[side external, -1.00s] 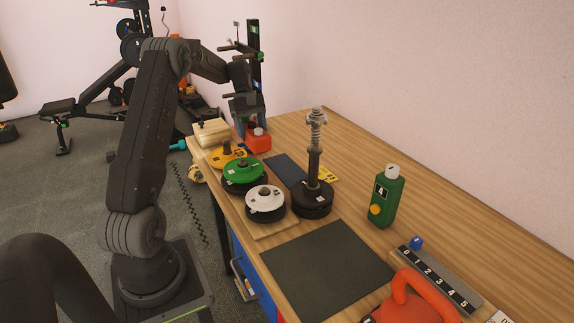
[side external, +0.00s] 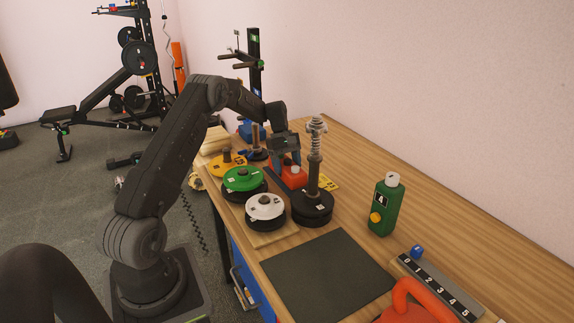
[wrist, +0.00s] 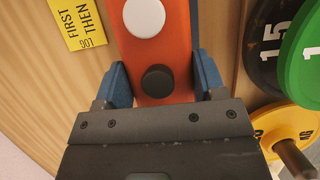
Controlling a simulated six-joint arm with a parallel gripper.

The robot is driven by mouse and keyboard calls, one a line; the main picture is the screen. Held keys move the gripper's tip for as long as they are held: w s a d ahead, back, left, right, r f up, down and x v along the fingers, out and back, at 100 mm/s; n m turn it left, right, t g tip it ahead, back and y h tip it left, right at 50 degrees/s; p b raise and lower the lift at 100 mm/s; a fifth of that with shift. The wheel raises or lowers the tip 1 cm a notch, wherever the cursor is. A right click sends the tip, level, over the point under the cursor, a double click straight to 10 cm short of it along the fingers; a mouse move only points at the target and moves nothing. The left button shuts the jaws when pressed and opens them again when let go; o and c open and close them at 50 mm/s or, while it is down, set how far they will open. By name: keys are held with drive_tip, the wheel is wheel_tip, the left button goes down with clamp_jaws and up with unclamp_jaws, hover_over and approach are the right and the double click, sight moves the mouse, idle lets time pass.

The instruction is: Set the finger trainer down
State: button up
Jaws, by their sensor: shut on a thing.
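The finger trainer is a red-orange block with a white knob and a black knob on its face; it shows in the side view (side external: 293,178) and the wrist view (wrist: 160,55). My gripper (side external: 287,160) is shut on it, with blue fingertips pressed on both its sides in the wrist view (wrist: 157,85).
Green (side external: 244,179), white (side external: 265,206) and yellow (side external: 226,166) plates stand close on the left. A yellow card (side external: 328,184) lies beside the post. A green bottle (side external: 385,205) stands to the right. A dark mat (side external: 325,275) in front is empty.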

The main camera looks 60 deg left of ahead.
drive_tip(key=shift+f, duration=0.15)
drive_tip(key=o, duration=1.1)
drive_tip(key=v, duration=1.2)
